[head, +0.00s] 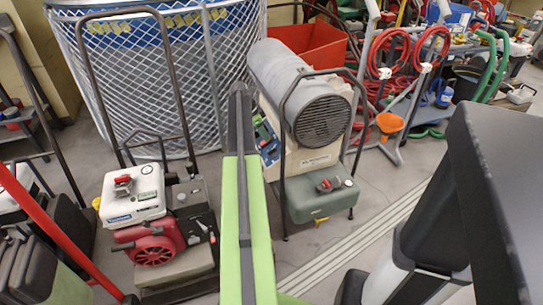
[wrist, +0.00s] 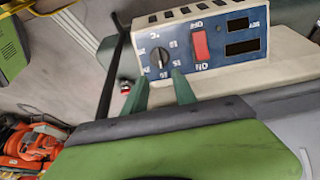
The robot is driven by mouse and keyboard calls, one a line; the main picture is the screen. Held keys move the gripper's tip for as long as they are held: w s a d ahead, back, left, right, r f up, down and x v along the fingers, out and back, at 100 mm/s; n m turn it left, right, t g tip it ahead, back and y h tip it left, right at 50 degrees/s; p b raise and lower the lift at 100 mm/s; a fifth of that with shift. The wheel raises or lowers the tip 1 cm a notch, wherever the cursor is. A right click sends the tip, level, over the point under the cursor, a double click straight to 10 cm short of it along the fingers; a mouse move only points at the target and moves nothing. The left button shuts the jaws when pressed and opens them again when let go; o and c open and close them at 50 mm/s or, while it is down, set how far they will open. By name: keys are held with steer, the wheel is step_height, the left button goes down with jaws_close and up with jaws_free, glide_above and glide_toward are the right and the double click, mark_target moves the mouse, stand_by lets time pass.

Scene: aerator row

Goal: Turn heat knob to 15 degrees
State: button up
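The heat knob (wrist: 160,57) is a small dark dial on the blue control panel (wrist: 228,56), ringed by white numbers and a "°C" mark, in the wrist view. Its exact setting is too small to read. My gripper (wrist: 160,79) has two green fingers, spread apart with nothing between them. In the picture the fingertips sit just below the knob, one to each side; I cannot tell whether they touch the panel. In the head view the heater (head: 285,75) stands beyond my green arm, its blue panel (head: 267,138) partly hidden by the arm. The knob cannot be made out there.
Beside the knob are a red switch (wrist: 200,45) and two dark windows (wrist: 243,47). A dark tube frame (wrist: 112,75) runs left of the panel. A red and white machine (head: 150,215) stands left, a mesh cage (head: 150,75) behind.

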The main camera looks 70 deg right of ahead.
mark_target(273, 149)
steer(key=b+x, duration=0.7)
steer(key=x, duration=0.2)
steer(key=shift+s+d+f, duration=0.1)
steer(key=shift+f, duration=0.3)
steer(key=shift+r, duration=0.1)
steer(key=shift+c, duration=0.2)
jaws_close()
